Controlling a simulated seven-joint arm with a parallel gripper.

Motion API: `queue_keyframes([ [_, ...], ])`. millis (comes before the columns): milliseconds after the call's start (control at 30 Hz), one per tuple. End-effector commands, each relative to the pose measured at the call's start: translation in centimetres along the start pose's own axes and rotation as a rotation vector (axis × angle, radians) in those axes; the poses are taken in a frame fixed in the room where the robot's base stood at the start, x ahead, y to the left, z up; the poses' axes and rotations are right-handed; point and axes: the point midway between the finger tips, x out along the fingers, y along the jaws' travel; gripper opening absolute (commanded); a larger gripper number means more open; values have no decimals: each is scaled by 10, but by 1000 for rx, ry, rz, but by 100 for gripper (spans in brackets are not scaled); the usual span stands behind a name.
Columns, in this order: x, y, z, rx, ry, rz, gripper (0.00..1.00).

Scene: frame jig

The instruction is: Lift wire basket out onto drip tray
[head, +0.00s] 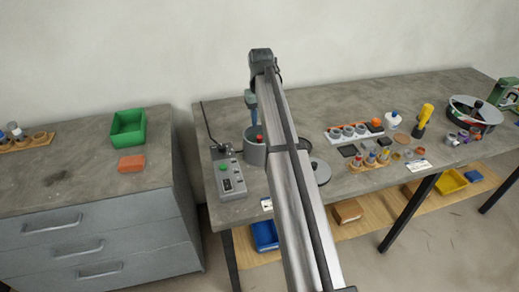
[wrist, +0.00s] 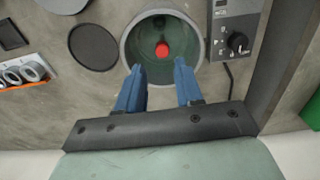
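A round grey pot (head: 251,156) stands on the bench behind the control box. In the wrist view the pot (wrist: 128,45) holds greenish liquid, with a red knob (wrist: 162,50) near its middle. The knob also shows at the pot's mouth in the head view (head: 259,138). The wire basket's mesh cannot be made out beneath it. A flat dark disc (wrist: 93,47), possibly the drip tray, lies next to the pot. My gripper (wrist: 160,72) has blue fingers, spread apart and empty, at the pot's edge in the wrist view. In the head view it (head: 250,103) is above the pot.
A control box (head: 230,177) with a dial stands close beside the pot. A grey disc (head: 320,172) lies right of my arm. A white rack with rings (head: 350,131), dark squares and small bottles fill the bench further right. A green bin (head: 128,128) stands on the left cabinet.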

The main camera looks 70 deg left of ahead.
Motion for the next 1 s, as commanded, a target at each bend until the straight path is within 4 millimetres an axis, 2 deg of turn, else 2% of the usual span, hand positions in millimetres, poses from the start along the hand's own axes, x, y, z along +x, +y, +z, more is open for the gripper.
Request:
queue_keyframes([
  [333, 58, 0, 1, 2, -2, -1, 36],
  [667, 78, -1, -1, 3, -1, -1, 36],
  [1000, 118, -4, -3, 2, -1, -1, 36],
])
